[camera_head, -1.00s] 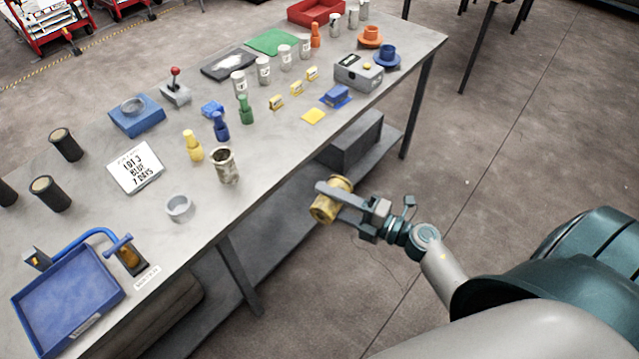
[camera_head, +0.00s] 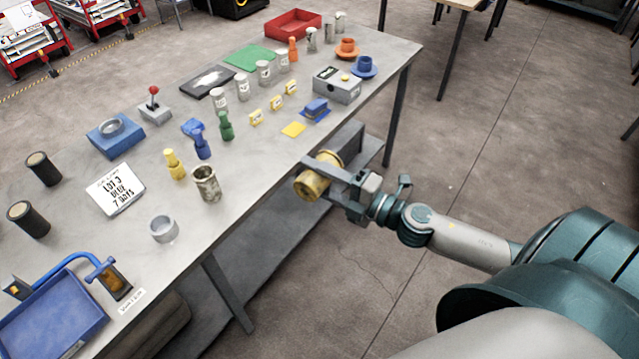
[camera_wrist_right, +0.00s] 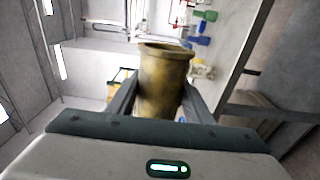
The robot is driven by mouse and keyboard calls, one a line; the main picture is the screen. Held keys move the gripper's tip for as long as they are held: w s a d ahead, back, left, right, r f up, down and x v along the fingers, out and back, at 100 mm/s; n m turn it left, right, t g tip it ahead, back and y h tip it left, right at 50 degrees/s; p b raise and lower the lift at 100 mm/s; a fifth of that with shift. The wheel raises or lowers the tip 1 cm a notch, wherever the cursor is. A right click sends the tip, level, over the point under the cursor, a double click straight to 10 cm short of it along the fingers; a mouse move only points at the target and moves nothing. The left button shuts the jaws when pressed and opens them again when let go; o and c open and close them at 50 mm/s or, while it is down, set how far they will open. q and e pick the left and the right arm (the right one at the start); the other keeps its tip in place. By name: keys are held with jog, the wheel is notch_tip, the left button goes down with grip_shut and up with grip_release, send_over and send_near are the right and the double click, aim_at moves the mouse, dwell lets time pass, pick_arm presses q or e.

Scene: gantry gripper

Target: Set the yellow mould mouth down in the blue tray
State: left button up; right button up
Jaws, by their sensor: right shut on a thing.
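The yellow mould (camera_head: 312,184) is a worn, roughly cylindrical piece with a wider lip. My right gripper (camera_head: 326,172) is shut on it and holds it in the air on its side, just off the table's near long edge. In the right wrist view, the mould (camera_wrist_right: 163,85) sits between the two fingers, its flared lip at the upper end. I cannot tell whether that end is open. The blue tray (camera_head: 52,315) lies at the table's near left end, partly cut off by the frame, and looks empty. My left gripper is not in view.
A blue-handled fixture (camera_head: 108,279) stands beside the tray. A lower shelf (camera_head: 255,235) runs underneath.

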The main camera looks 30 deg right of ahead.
aim_at(310, 185)
jog(key=s+a+r+m+h, duration=0.1)
jog(key=r+h, duration=0.1)
jog(key=s+a+r+m+t+h, duration=0.1)
jog(key=s+a, duration=0.1)
jog(key=shift+s+a+r+m+h, duration=0.1)
jog(key=shift+s+r+m+h, duration=0.1)
jog(key=shift+r+m+h, duration=0.15)
jog(key=shift+s+a+f+m+t+h+b, duration=0.25)
jog(key=shift+s+a+m+h+b, duration=0.15)
jog(key=shift+s+a+h, duration=0.2)
jog(key=shift+s+a+f+m+t+h+b, duration=0.15)
jog(key=shift+s+a+f+m+h+b, duration=0.1)
jog(key=shift+s+a+m+h+b, duration=0.3)
notch_tip(310, 185, down, 14)
jog(key=a+h+b, duration=0.1)
jog(key=b, duration=1.2)
jog(key=shift+s+a+m+h+b, duration=0.3)
jog(key=shift+s+a+h+b, duration=0.05)
jog(key=shift+a+h+b, duration=0.05)
jog(key=shift+r, duration=0.15)
